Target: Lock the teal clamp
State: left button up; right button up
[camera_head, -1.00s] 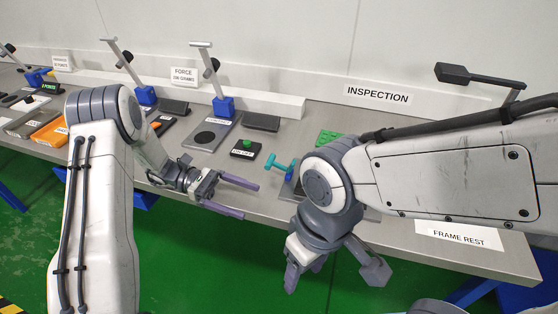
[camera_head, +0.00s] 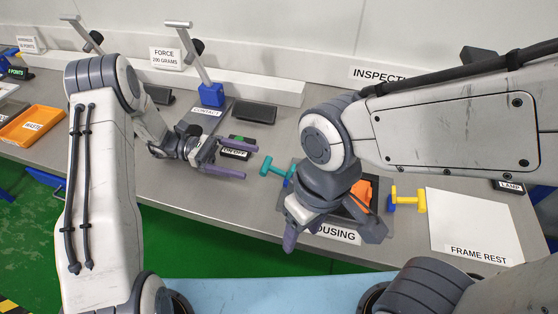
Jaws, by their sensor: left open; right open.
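The teal clamp (camera_head: 277,169) has a T-shaped handle and a blue base, and stands at the left side of the housing station (camera_head: 340,233). Its lower part is partly hidden by my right arm. My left gripper (camera_head: 234,159) is open and empty, to the left of the clamp, with its purple fingers pointing right and apart from the handle. My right gripper (camera_head: 335,235) hangs in front of the housing station with its fingers spread and nothing seen between them. An orange part (camera_head: 362,191) shows behind it in the station.
A yellow clamp (camera_head: 408,200) stands right of the station, beside the white frame rest sheet (camera_head: 475,222). The ON/OFF button box (camera_head: 235,152) is just behind my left gripper. An orange waste tray (camera_head: 32,124) lies at the far left.

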aim_at(268, 166)
pick_arm(q)
jog(key=p+x, duration=0.1)
jog(key=x, duration=0.8)
jog(key=shift+s+d+p, duration=0.15)
jog(key=shift+d+p, duration=0.1)
jog(key=shift+p, duration=0.1)
jog(key=c, duration=1.3)
jog(key=shift+c, duration=0.4)
